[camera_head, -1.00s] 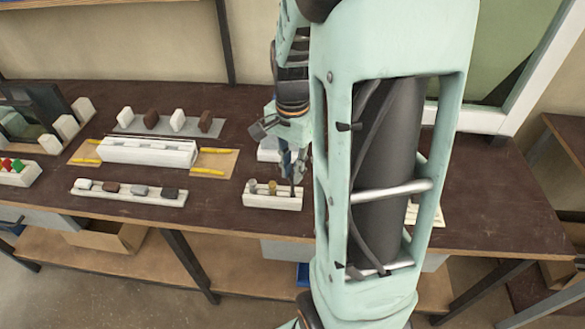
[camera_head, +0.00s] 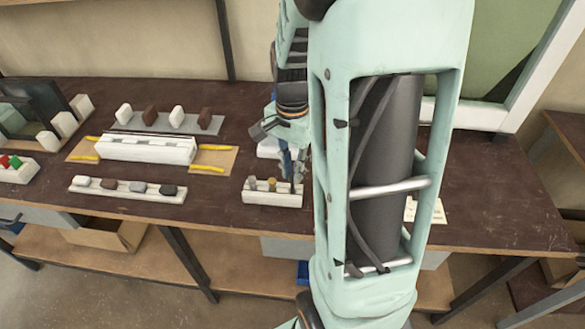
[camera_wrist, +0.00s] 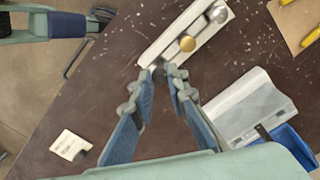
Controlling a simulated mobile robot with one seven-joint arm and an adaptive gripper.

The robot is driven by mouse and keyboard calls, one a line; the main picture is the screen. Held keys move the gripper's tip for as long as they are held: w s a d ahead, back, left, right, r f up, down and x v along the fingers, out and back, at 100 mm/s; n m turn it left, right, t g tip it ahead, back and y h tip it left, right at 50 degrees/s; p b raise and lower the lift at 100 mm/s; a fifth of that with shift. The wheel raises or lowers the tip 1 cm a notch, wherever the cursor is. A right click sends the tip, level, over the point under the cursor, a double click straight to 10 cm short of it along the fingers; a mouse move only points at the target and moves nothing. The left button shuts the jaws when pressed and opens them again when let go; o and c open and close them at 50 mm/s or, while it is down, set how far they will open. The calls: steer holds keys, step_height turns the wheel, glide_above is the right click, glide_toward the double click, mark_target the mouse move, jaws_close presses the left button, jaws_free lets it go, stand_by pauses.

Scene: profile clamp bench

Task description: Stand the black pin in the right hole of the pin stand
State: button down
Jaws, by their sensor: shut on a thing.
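The white pin stand (camera_head: 272,199) is near the bench's front edge; its block also shows at the top of the wrist view (camera_wrist: 207,36). A silver-grey pin (camera_wrist: 219,14) and a brass pin (camera_wrist: 187,43) stand in it. My gripper (camera_wrist: 163,72) has its fingertips together at the stand's near end, beyond the brass pin. It is shut on the black pin (camera_wrist: 160,73), of which only a small dark part shows between the fingertips. In the head view my gripper (camera_head: 291,168) is over the stand's right end. I cannot tell whether the pin's lower end is in the hole.
A pale box (camera_wrist: 245,105) and a blue bin (camera_wrist: 290,145) are right of my fingers in the wrist view. A white card (camera_wrist: 70,145) lies lower left. A long tray of blocks (camera_head: 127,192) is left of the stand; bare bench lies between.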

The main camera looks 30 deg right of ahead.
steer(key=shift+f+b, duration=0.7)
steer(key=shift+f, duration=0.4)
steer(key=shift+r, duration=0.1)
steer(key=c, duration=1.8)
jaws_free()
steer(key=shift+r+p, duration=3.45)
steer(key=shift+r, duration=0.6)
steer(key=shift+f, duration=0.1)
